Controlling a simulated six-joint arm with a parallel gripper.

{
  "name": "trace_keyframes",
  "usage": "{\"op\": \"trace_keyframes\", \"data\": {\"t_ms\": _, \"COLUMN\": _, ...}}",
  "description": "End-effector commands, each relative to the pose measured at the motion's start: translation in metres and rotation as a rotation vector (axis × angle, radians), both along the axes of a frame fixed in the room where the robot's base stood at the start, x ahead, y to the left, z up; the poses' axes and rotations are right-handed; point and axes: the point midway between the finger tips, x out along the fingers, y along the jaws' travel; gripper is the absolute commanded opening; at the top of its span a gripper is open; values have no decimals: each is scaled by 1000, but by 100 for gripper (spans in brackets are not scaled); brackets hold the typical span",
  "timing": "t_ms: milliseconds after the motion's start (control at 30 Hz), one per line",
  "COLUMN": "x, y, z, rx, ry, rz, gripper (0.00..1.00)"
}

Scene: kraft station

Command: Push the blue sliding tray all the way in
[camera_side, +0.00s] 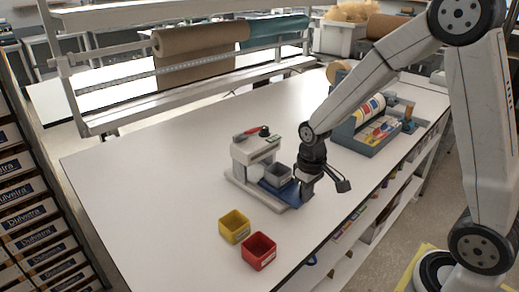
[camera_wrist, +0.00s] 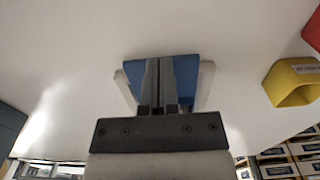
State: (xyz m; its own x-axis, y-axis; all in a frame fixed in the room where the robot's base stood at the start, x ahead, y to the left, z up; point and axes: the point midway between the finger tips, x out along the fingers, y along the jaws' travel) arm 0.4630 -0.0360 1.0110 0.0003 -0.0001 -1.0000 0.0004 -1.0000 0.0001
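The blue sliding tray (camera_side: 283,190) sticks out at the front of a small grey-white machine (camera_side: 250,152), between its pale base rails. A dark grey bin (camera_side: 277,175) appears to sit at the tray's inner end. My gripper (camera_side: 304,198) points down at the tray's outer end, low over the table. In the wrist view the blue tray (camera_wrist: 187,72) shows behind and on both sides of my gripper (camera_wrist: 159,62), whose fingers are together with nothing visible between them. I cannot tell whether the fingertips touch the tray.
A yellow bin (camera_side: 234,226) and a red bin (camera_side: 258,251) stand on the white table (camera_side: 150,190) in front of the machine. The yellow bin also shows in the wrist view (camera_wrist: 292,70). A blue-grey holder with a roll (camera_side: 368,125) stands behind my arm. The table's left part is clear.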

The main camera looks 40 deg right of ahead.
Motion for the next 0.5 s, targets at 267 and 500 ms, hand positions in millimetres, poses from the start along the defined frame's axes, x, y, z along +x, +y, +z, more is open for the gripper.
{"op": "trace_keyframes", "data": {"t_ms": 267, "x": 2, "y": 0, "z": 0, "rx": 0, "ry": 0, "rz": 0, "gripper": 0}}
{"op": "trace_keyframes", "data": {"t_ms": 500, "x": 8, "y": 0, "z": 0, "rx": 0, "ry": 1, "rz": 0, "gripper": 0}}
